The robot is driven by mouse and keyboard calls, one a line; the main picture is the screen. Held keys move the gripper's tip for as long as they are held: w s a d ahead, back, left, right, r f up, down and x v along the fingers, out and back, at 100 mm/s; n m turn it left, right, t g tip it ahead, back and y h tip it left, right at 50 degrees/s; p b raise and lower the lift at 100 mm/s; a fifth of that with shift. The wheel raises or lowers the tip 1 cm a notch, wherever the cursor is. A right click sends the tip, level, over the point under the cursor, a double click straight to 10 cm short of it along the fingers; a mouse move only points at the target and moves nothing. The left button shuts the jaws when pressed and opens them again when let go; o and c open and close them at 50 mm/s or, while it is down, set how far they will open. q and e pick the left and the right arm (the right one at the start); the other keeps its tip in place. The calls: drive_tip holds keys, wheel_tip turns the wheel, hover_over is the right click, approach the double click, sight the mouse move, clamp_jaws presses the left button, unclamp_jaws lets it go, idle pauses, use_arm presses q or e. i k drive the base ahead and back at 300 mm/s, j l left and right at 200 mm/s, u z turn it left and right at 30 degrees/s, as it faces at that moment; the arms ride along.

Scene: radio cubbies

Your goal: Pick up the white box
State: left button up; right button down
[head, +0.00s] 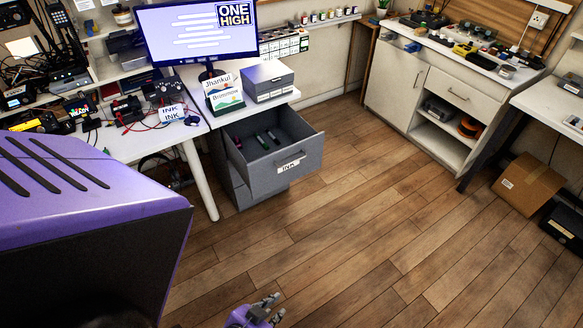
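My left gripper (273,308) is low at the bottom edge, far below the desk over the wooden floor. Its two dark fingers are apart with nothing between them. My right gripper is not in view.
A grey box (267,80) sits right of the white item. Below it, a grey drawer (290,165) stands open with small items inside. A monitor (195,32) is behind. A cardboard box (528,184) lies at right. The middle floor is clear.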

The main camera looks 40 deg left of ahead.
sight(170, 114)
drive_tip(key=u, duration=2)
drive_tip(key=z, duration=0.55)
drive_tip(key=i+j+z, duration=0.25)
drive_tip(key=j+z, duration=0.25)
drive_tip(key=i+j+z, duration=0.2)
drive_tip(key=j, duration=0.3)
drive_tip(key=i+j+z, duration=0.1)
drive_tip(key=j, duration=0.4)
drive_tip(key=i+j+z, duration=0.1)
drive_tip(key=j, duration=0.45)
